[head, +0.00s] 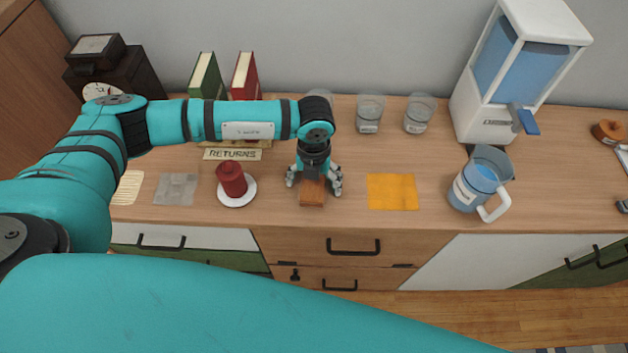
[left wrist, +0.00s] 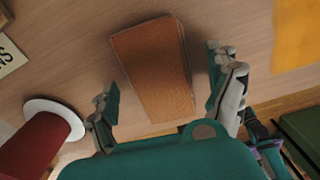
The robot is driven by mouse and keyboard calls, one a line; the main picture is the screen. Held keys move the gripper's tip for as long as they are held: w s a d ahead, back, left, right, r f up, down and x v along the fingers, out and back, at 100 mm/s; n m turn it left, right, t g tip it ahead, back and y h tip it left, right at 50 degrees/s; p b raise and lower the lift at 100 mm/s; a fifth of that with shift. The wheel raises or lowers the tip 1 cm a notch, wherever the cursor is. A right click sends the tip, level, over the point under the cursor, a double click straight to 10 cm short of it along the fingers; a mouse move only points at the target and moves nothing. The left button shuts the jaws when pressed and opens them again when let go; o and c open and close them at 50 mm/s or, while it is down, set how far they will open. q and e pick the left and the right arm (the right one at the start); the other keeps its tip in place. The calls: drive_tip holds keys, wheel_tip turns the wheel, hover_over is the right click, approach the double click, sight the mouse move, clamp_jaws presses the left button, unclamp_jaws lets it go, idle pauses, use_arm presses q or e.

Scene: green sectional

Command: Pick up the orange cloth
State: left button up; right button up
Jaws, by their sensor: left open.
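The orange cloth (head: 392,191) lies flat as a square on the wooden counter, right of my left gripper. A corner of it also shows at the upper right of the left wrist view (left wrist: 297,35). My left gripper (head: 313,186) points down and is open. Its fingers are on either side of a brown-orange block (head: 312,194), which also shows between the fingers in the left wrist view (left wrist: 154,68). I cannot tell whether the fingers touch the block. My right gripper is not in view.
A red candle-like object (head: 231,178) on a white saucer (head: 245,196) stands left of the gripper. A grey cloth (head: 176,188) lies farther left. A blue pitcher (head: 477,188) stands right of the orange cloth. Glasses (head: 369,113) and a white dispenser (head: 472,108) stand behind.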

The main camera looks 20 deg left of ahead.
use_arm(q)
drive_tip(key=c, duration=1.2)
drive_tip(key=shift+o, duration=0.2)
drive_tip(key=shift+r, duration=0.1)
drive_tip(key=shift+r+b, duration=0.35)
drive_tip(key=shift+r, duration=0.2)
wheel_tip(320, 180, up, 2)
drive_tip(key=shift+r+b, duration=0.15)
drive_tip(key=shift+b, duration=0.3)
drive_tip(key=s+d+b, duration=0.1)
drive_tip(key=s+d, duration=0.2)
drive_tip(key=s, duration=0.4)
drive_tip(key=s+d+r+b, duration=0.1)
drive_tip(key=s+d+b, duration=0.1)
drive_tip(key=s+d, duration=0.2)
drive_tip(key=shift+s+r, duration=0.2)
drive_tip(key=shift+s, duration=1.5)
